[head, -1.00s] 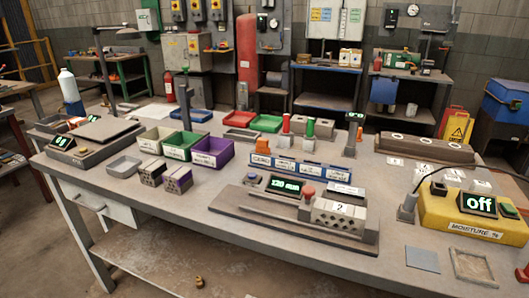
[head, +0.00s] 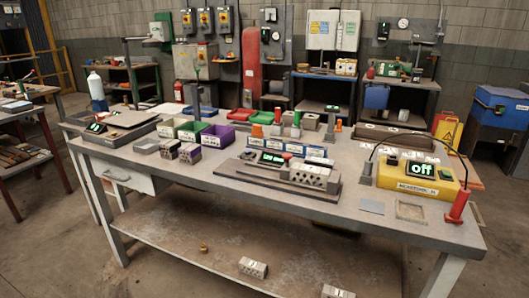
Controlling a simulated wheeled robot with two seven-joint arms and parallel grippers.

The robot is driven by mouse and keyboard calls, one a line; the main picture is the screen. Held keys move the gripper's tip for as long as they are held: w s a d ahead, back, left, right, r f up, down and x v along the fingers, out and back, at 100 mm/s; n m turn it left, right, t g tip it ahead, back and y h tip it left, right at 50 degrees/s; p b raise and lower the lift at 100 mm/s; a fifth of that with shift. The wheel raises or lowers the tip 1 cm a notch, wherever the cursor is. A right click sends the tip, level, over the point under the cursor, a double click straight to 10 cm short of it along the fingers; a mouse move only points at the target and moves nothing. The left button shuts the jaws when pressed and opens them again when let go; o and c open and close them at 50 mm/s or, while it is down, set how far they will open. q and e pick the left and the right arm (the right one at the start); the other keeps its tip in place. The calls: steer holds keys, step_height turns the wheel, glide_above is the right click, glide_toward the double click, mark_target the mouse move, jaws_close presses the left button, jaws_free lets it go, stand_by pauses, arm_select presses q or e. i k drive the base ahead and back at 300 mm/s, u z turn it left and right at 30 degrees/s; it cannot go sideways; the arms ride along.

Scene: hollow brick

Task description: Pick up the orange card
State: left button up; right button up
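A small orange piece (head: 257,131), which looks like the orange card, stands at the left end of the row of blue-and-white labelled blocks (head: 315,152) near the middle of the workbench. It is small, and its lower part is partly hidden by the row, so I cannot tell exactly how it is held up. Neither of my grippers shows in the head view.
The grey workbench (head: 235,182) holds green (head: 192,131) and purple (head: 217,136) bins, a black display unit (head: 272,158) and a yellow moisture meter (head: 415,183) reading "off". A red-handled probe (head: 459,205) stands at the right edge. Bricks (head: 253,267) lie below.

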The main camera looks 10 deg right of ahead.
mark_target(257, 131)
steer(key=z, duration=1.8)
steer(key=k, duration=0.15)
steer(key=u, duration=3.15)
steer(key=i, duration=0.85)
steer(key=z, duration=0.6)
steer(key=i, duration=0.75)
steer(key=z, duration=0.85)
